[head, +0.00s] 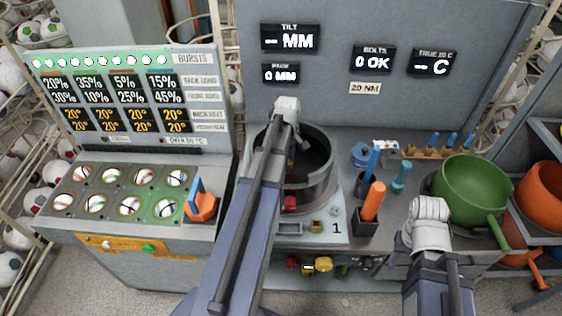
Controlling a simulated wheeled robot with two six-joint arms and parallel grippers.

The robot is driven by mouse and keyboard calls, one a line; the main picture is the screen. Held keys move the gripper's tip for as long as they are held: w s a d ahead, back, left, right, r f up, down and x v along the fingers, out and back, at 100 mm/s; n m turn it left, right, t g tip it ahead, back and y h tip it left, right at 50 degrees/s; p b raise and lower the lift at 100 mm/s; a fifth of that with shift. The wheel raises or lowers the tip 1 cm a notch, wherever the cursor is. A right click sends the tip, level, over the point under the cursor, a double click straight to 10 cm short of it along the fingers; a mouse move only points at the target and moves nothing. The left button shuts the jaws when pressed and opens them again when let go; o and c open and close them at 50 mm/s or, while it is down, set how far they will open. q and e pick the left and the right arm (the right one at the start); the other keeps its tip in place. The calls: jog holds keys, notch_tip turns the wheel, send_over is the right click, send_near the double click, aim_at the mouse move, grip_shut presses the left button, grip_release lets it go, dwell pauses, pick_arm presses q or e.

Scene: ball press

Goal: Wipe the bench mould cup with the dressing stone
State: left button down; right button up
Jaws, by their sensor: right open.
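A large round dark cup with a grey rim (328,185), which looks like the bench mould cup, is set in the middle of the bench. My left arm crosses in front of it and hides part of its inside. My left gripper (290,135) is at the cup's far left side; its fingers are mostly hidden. My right gripper (430,207) is open, with nothing seen in it, above the bench's right part, left of the green bowl. I cannot pick out the dressing stone for certain. An orange block with a blue upright part (201,205) stands on the left console's right edge.
A green bowl with a handle (473,188) stands at the right. Holders with a blue-handled and an orange-handled tool (373,201) stand right of the cup. A rack of small blue-topped tools (436,152) is behind. Orange bowls (545,190) sit on the right shelf.

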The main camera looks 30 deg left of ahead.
aim_at(296, 173)
pick_arm(q)
jog(key=shift+w+d, duration=0.55)
jog(key=shift+d, duration=0.3)
jog(key=shift+w+d, duration=0.55)
jog(key=shift+d, duration=0.25)
jog(key=shift+s+d+f, duration=0.15)
jog(key=shift+s+d, duration=0.2)
jog(key=shift+s, duration=0.4)
jog(key=shift+a, duration=0.1)
jog(key=shift+s+a, duration=0.45)
jog(key=shift+a, duration=0.3)
jog(key=shift+s+a, duration=0.4)
jog(key=shift+a, duration=0.35)
jog(key=shift+a, duration=0.1)
jog(key=shift+s+a, duration=0.5)
jog(key=shift+a, duration=0.15)
jog(key=shift+s+a, duration=0.45)
jog(key=shift+a, duration=0.2)
jog(key=shift+s+d, duration=0.25)
jog(key=shift+s, duration=0.35)
